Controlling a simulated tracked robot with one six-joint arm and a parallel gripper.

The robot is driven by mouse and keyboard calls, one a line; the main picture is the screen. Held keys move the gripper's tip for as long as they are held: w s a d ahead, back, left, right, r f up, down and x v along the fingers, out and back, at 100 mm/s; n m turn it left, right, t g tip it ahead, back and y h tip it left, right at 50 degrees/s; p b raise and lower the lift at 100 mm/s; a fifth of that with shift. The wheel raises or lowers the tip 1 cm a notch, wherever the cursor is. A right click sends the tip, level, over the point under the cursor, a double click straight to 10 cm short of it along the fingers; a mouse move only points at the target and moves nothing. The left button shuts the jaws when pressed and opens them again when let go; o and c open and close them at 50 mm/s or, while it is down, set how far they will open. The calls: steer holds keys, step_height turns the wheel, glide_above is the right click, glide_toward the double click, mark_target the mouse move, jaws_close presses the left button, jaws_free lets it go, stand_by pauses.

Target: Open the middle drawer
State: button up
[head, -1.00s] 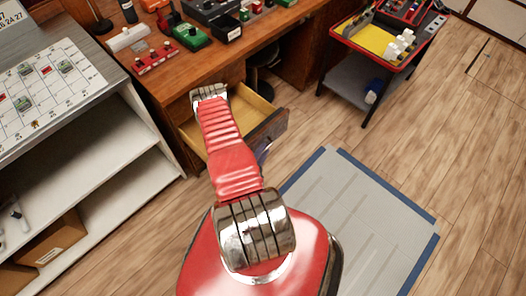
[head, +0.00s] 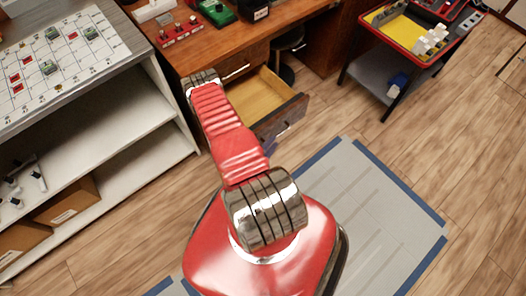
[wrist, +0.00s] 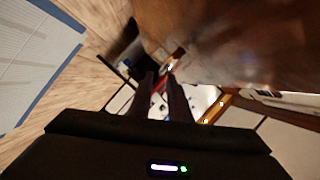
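A drawer (head: 262,95) of the wooden desk stands pulled out in the head view. Its inside is pale wood and looks empty; its dark front (head: 284,116) faces right. A shut drawer face with a metal handle (head: 237,73) shows just above it. I cannot see the lower part of the drawer stack, because my red arm covers it. In the wrist view my gripper's two dark fingers (wrist: 162,92) stand apart with a gap and nothing held between them. A large brown wooden surface (wrist: 250,40) is close beside them at the upper right, dark and blurred.
A white shelf unit (head: 110,125) with boxes stands at the left. The desk top (head: 215,50) carries breaker parts. A red-rimmed cart (head: 415,62) stands at the upper right. A grey mat with blue edges (head: 365,200) lies on open floor at the right.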

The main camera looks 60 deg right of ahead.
steer(key=v, duration=0.7)
stand_by(0.5)
steer(key=shift+s+f, duration=0.1)
stand_by(0.6)
